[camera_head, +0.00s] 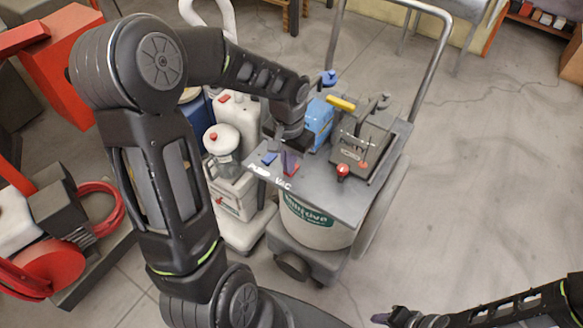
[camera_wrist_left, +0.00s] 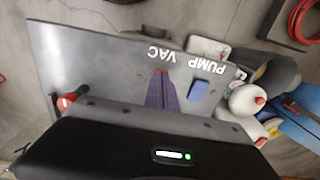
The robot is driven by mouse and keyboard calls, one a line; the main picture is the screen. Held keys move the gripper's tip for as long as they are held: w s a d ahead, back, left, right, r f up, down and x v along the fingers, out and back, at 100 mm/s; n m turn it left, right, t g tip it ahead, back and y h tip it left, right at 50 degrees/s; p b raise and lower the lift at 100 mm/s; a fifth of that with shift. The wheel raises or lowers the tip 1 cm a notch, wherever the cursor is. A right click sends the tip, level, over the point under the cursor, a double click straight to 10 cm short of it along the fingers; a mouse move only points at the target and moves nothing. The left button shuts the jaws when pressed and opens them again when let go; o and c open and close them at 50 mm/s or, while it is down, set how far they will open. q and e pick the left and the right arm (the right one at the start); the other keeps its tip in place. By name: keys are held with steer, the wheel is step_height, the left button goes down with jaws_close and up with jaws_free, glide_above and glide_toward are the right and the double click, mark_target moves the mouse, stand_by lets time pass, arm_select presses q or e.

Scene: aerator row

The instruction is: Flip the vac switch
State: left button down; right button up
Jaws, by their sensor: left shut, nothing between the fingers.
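The red vac switch (camera_head: 293,169) is on the grey cart panel (camera_head: 330,188), beside the white VAC lettering. My left gripper (camera_head: 286,160) is shut and empty, its dark purple fingers pointing down at this switch. In the left wrist view the shut fingertips (camera_wrist_left: 161,76) overlap a small strip of red and hide most of the switch. I cannot tell whether they touch it or which way it is tipped. The blue switch (camera_head: 269,158) sits next to it by the PUMP lettering, and also shows in the wrist view (camera_wrist_left: 199,90). My right gripper (camera_head: 382,318) is partly seen at the bottom.
A metal push handle (camera_head: 428,62) rises behind. White jugs (camera_head: 237,115) stand left of the cart. The floor to the right is clear.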

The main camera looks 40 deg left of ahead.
arm_select(q)
steer(key=shift+f, duration=0.25)
steer(key=shift+r, duration=0.1)
steer(key=shift+r+p, duration=2.55)
steer(key=shift+r, duration=0.9)
